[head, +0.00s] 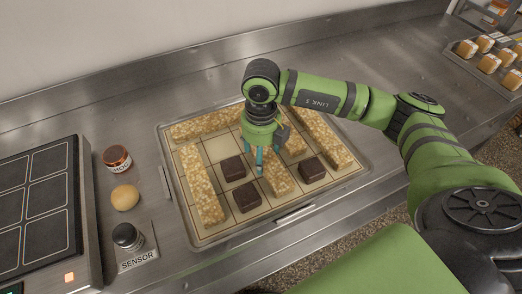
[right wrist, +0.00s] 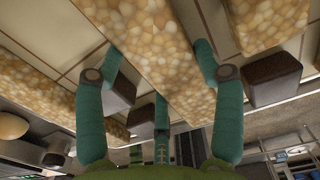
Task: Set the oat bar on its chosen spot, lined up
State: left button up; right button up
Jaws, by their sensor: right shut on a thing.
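My right gripper (head: 264,158) points down over the middle of a shallow tray (head: 160,140) marked with a grid. It is shut on a pale, grainy oat bar (head: 277,181), with fingers on both sides of it. In the right wrist view the held oat bar (right wrist: 165,65) runs between the teal fingers (right wrist: 160,75). I cannot tell whether the bar touches the tray floor. Its far end is partly hidden by the gripper in the head view. My left gripper is not in view.
Other oat bars lie along the tray's left side (head: 199,188), back (head: 203,124) and right side (head: 327,142). Dark brownies sit left (head: 247,197) and right (head: 313,170) of the held bar. A jar (head: 117,158), a round bun (head: 125,197) and a sensor button (head: 127,236) stand left.

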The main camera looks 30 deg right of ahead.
jog(key=shift+f, duration=0.2)
jog(key=o, duration=1.3)
jog(key=shift+r, duration=0.1)
jog(key=shift+r, duration=0.15)
notch_tip(320, 180, up, 12)
jog(key=b, duration=0.2)
